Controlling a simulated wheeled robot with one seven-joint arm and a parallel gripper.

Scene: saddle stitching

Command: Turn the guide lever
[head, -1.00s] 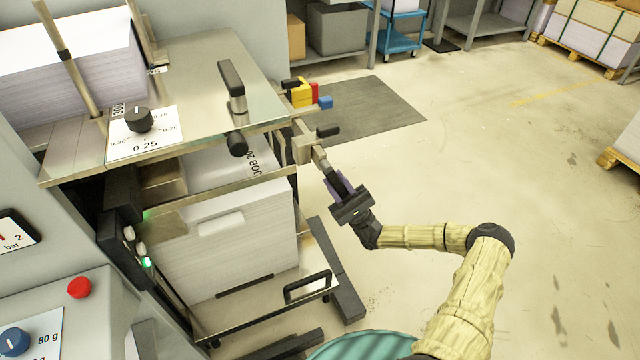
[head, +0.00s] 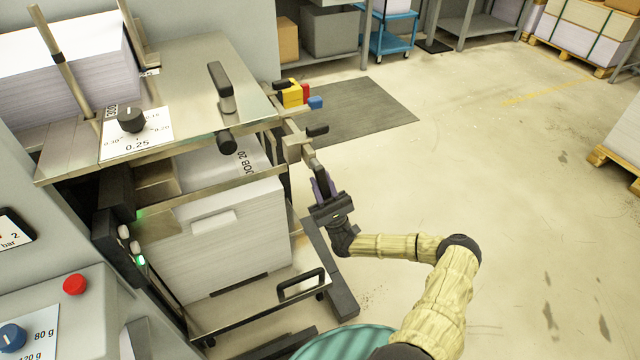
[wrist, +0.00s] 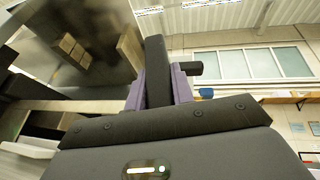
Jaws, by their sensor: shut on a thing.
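The guide lever (head: 310,157) is a metal arm with a black grip, reaching out from a metal block at the right side of the machine. In the head view it points down and to the right. My gripper (head: 323,184) has purple fingers and is shut on the lever's black end. In the wrist view the black grip (wrist: 158,75) stands between the purple fingers of my gripper (wrist: 160,88). The fingers hide part of the grip.
A black clamp handle (head: 317,130) sits just above the lever, with coloured blocks (head: 296,93) behind it. The paper stack (head: 225,240) and cart handle (head: 301,284) are to the left and below. The floor to the right is open.

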